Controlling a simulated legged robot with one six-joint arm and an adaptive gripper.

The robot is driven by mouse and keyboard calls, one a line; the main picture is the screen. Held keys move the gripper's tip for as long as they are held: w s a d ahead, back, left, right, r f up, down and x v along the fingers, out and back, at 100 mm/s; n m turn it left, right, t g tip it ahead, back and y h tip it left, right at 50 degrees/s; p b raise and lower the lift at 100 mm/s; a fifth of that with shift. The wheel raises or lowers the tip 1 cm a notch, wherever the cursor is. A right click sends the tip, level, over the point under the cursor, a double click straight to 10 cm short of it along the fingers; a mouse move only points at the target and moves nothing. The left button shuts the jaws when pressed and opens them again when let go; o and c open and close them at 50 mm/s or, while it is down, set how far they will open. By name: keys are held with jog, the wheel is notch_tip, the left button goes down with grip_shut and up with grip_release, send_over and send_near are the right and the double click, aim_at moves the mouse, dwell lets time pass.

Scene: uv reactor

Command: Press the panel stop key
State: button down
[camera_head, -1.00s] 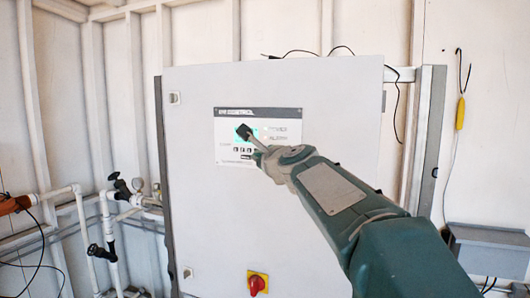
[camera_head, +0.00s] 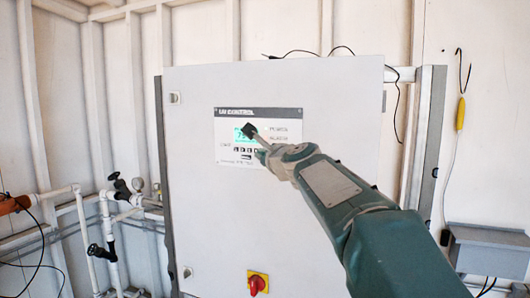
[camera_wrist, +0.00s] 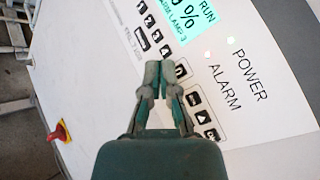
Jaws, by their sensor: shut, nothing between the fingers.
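The control panel (camera_head: 285,113) is a white plate with a dark header, set in the cabinet door. Its lit cyan display (camera_head: 239,136) shows left of my gripper, with small dark keys (camera_head: 243,150) below. In the wrist view, the display (camera_wrist: 178,18) is at the top and black keys (camera_wrist: 190,97) run diagonally past the fingertips. I cannot read which key is stop. My gripper (camera_wrist: 157,70) is shut and empty, its tips over the panel beside the key row and hiding part of it. Contact cannot be told. It also shows in the head view (camera_head: 250,130).
The grey cabinet (camera_head: 210,220) fills the middle, with a red rotary switch (camera_head: 257,285) on a yellow plate low on its door. Pipes and valves (camera_head: 112,215) stand at the left. A grey box (camera_head: 488,250) is at the lower right.

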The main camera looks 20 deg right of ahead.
jog(key=shift+w+d, duration=0.1)
dwell(0.7)
jog(key=shift+w+d, duration=0.2)
jog(key=shift+w+d+r, duration=0.1)
jog(key=shift+w+d, duration=0.05)
jog(key=shift+w, duration=0.05)
dwell(0.7)
jog(key=shift+s, duration=0.1)
jog(key=shift+s+a, duration=0.4)
jog(key=shift+s, duration=0.05)
jog(key=shift+s, duration=0.1)
jog(key=s+a, duration=0.1)
jog(key=s, duration=0.1)
jog(key=s+a, duration=0.2)
dwell(0.5)
dwell(0.4)
